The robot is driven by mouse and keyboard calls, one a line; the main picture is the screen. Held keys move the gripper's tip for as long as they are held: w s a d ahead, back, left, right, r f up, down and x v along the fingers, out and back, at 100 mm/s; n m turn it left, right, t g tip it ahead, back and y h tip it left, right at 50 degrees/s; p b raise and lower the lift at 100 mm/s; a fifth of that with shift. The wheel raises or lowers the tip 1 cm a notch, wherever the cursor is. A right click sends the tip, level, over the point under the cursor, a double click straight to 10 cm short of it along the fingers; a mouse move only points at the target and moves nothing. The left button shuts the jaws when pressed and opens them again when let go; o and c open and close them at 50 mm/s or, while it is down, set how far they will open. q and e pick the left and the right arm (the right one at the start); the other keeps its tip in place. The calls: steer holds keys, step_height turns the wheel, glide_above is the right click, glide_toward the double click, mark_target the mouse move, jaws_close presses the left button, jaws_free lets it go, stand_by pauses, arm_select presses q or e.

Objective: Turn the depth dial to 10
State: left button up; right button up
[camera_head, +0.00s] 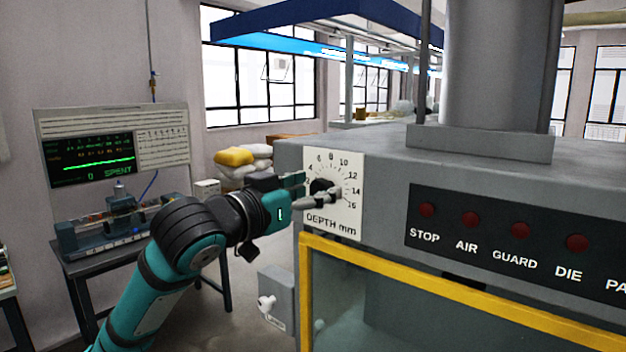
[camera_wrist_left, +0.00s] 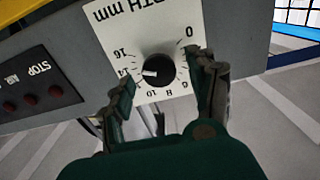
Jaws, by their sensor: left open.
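The depth dial (camera_head: 321,185) is a black round knob on a white scale plate (camera_head: 347,222) marked "DEPTH mm", on the grey machine's front corner. In the left wrist view the plate appears upside down, and the knob (camera_wrist_left: 160,66) has a white pointer mark. The mark points left and slightly down, roughly between 12 and 14; the exact reading is unclear. My left gripper (camera_head: 318,189) is open in front of the dial, partly hiding it in the head view. In the wrist view its fingers (camera_wrist_left: 167,72) stand on either side of the knob, apart from it. My right gripper is not in view.
A dark panel (camera_head: 500,271) with red STOP, AIR, GUARD and DIE buttons is right of the dial. A yellow-framed guard (camera_head: 440,285) lies below. A test bench with a green-text screen (camera_head: 90,158) stands at the left. A grey box (camera_head: 278,297) hangs below the gripper.

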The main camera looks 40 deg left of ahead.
arm_select(q)
steer(key=shift+w, duration=0.2)
steer(key=c, duration=1.1)
